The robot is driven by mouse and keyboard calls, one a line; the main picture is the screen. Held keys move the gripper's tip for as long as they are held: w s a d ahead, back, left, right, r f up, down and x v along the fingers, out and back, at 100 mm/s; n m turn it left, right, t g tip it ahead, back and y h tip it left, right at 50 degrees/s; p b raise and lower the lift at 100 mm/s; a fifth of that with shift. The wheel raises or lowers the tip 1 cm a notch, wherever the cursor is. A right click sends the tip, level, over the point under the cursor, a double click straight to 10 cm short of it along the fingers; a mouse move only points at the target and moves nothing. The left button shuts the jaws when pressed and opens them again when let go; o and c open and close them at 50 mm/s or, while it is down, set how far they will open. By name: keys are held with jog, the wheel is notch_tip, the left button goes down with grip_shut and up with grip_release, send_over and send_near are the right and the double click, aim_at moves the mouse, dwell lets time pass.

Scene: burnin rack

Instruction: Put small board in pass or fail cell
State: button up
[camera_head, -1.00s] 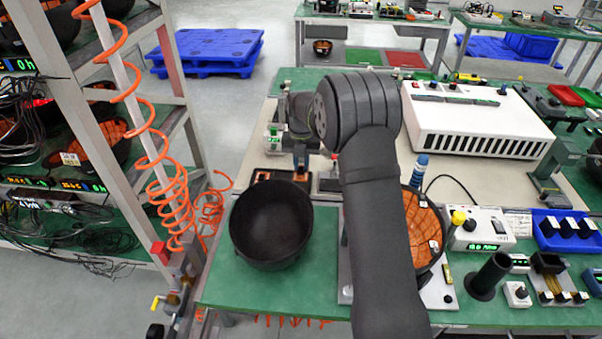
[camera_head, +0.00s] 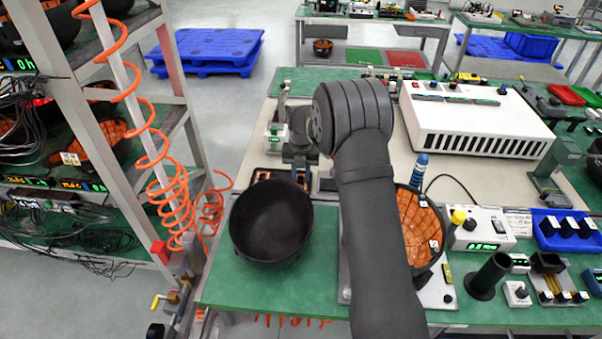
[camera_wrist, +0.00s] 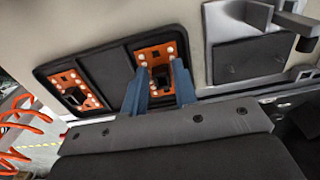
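In the wrist view, a black tray (camera_wrist: 110,73) lies on the bench. A small orange board with white dots and a dark middle (camera_wrist: 160,64) lies in its right cell. Another small orange board (camera_wrist: 75,90) lies in its left cell, and the section between them is bare black. My gripper (camera_wrist: 159,68) has two blue fingers standing apart over the right board, which shows between them; they hide its lower side edges. I cannot tell whether they touch it. In the head view my gripper (camera_head: 299,168) is over the tray, small and partly hidden by my arm.
A black bowl (camera_head: 271,222) stands just in front of the tray. An orange-lined bowl (camera_head: 420,230) is right of my arm. A white vented unit (camera_head: 475,120) stands at back right. A rack with a coiled orange hose (camera_head: 160,190) is at left.

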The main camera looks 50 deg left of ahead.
aim_at(301, 176)
notch_tip(301, 176, up, 12)
jog(key=shift+r, duration=0.15)
dwell(0.4)
notch_tip(301, 176, down, 12)
jog(key=shift+f, duration=0.15)
jog(key=shift+r, duration=1.95)
